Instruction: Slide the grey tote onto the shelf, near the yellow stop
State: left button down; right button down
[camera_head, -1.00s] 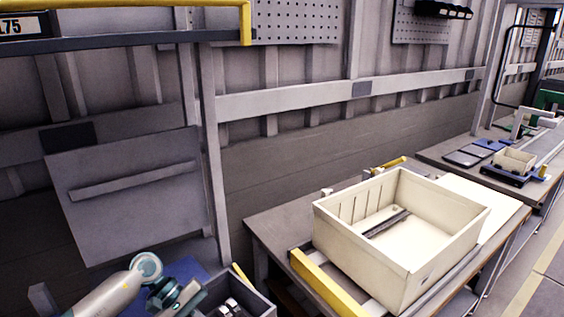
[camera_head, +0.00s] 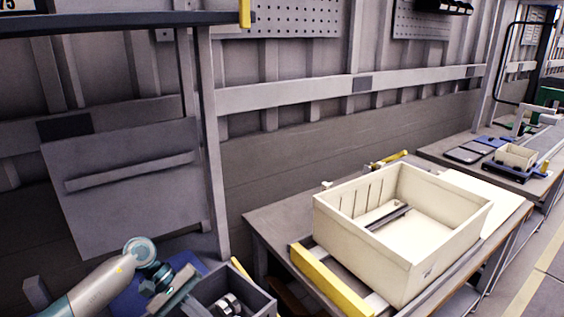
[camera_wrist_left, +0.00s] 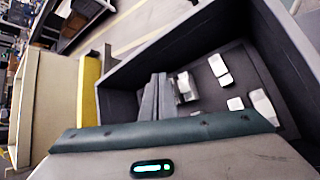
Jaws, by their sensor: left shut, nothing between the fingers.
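The grey tote (camera_head: 264,300) is at the bottom of the head view, cut off by the frame, with small pale parts inside. My left gripper (camera_head: 188,283) is at its left side. In the left wrist view the tote's dark wall (camera_wrist_left: 192,50) spans the picture, and my left gripper's fingers (camera_wrist_left: 157,97) are together and empty, over the tote's inside; contact is unclear. A dark-edged shelf (camera_head: 120,24) runs across the upper left. A yellow piece (camera_head: 245,14) at its right end may be the stop. My right gripper is not in view.
A cream crate (camera_head: 400,235) stands on a workbench (camera_head: 275,222) to the right. A yellow bar (camera_head: 330,283) lies along its left side. A grey upright post (camera_head: 212,150) stands between tote and wall. Another bench with a small box (camera_head: 516,157) is farther right.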

pick_arm(q)
notch_tip(320, 180, up, 15)
jog(key=shift+b, duration=0.3)
dwell(1.3)
jog(key=shift+a+f, duration=0.1)
jog(key=shift+r, duration=0.2)
